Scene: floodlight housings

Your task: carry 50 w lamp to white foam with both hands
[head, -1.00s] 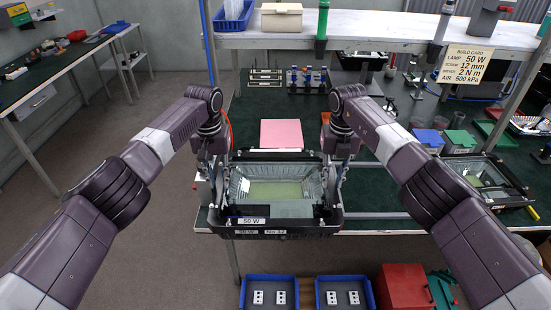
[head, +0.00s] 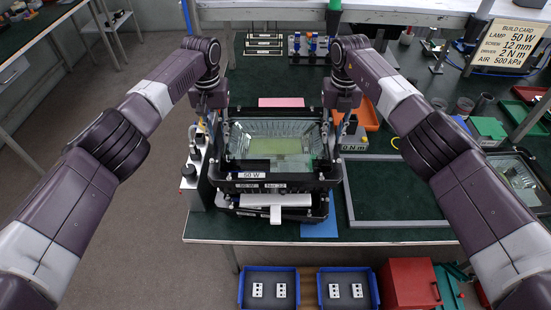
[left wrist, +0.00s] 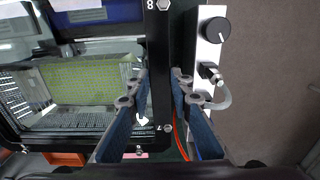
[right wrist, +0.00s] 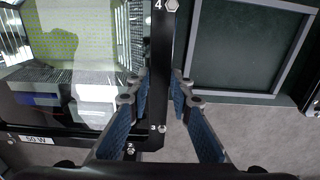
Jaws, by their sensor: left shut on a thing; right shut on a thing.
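The 50 W lamp (head: 265,178) is a black-framed floodlight housing with a glass front and a yellowish-green panel inside. It is held face up over the near part of the green bench. My left gripper (head: 220,122) is shut on its left frame bar, also in the left wrist view (left wrist: 156,88). My right gripper (head: 334,122) is shut on its right frame bar, also in the right wrist view (right wrist: 158,88). A dark piece with a white cylinder (head: 290,200) shows just below the lamp's front edge; I cannot tell whether they touch. I cannot make out white foam.
A white control box (head: 193,192) with a black knob stands close left of the lamp. A grey rectangular frame (head: 400,237) lies to its right, with another housing (head: 520,175) beyond. A pink pad (head: 281,102) is partly hidden behind the lamp. A blue sheet (head: 320,229) lies in front.

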